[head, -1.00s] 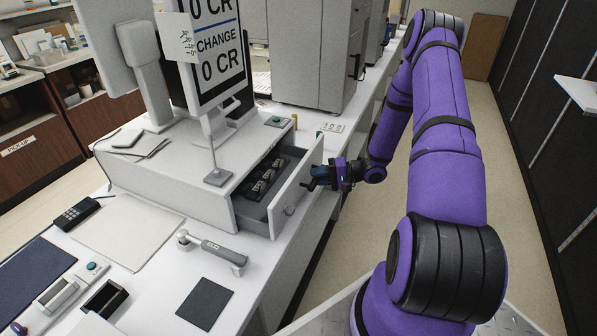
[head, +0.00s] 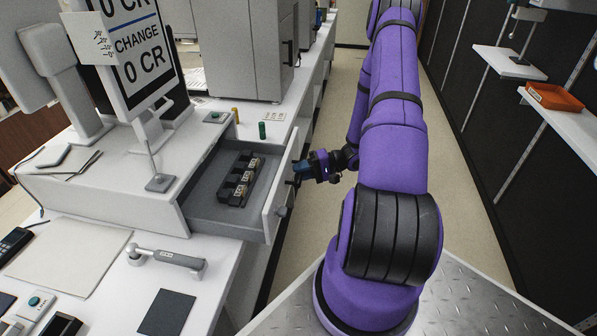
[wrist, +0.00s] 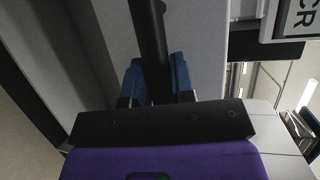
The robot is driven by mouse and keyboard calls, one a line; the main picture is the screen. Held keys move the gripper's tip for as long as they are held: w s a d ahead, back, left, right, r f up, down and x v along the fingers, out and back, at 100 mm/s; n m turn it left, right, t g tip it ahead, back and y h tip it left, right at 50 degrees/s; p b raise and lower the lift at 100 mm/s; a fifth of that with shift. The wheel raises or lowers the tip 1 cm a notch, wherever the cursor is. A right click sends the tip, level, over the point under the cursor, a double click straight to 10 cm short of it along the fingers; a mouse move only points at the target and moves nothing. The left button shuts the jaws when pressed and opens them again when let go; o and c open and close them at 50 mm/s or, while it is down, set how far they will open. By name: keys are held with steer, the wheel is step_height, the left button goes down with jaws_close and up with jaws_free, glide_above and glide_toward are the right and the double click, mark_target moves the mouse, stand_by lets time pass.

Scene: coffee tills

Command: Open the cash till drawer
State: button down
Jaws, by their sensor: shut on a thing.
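The cash till (head: 95,180) is a pale box on the counter under a display. Its grey drawer (head: 215,208) stands well out, past the counter's edge on the right. A black insert (head: 236,190) with several compartments lies inside it. The pale drawer front (head: 275,210) bears a round lock (head: 284,211). My gripper (head: 298,173) is at the outer side of the drawer front. In the wrist view its blue fingers (wrist: 155,82) are shut on a dark bar handle (wrist: 150,35) in front of the grey panel. The handle is mostly hidden in the head view.
A display (head: 135,50) stands on the till. A handheld scanner (head: 167,259) and a dark square pad (head: 167,312) lie on the counter in front. A grey machine (head: 240,50) stands behind. The aisle floor (head: 455,150) is clear; shelves (head: 565,125) line the right wall.

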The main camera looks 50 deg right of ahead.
steer(key=c, duration=1)
jaws_free()
steer(key=v, duration=1)
steer(key=shift+s+d, duration=0.15)
steer(key=shift+d, duration=0.25)
steer(key=shift+r, duration=0.1)
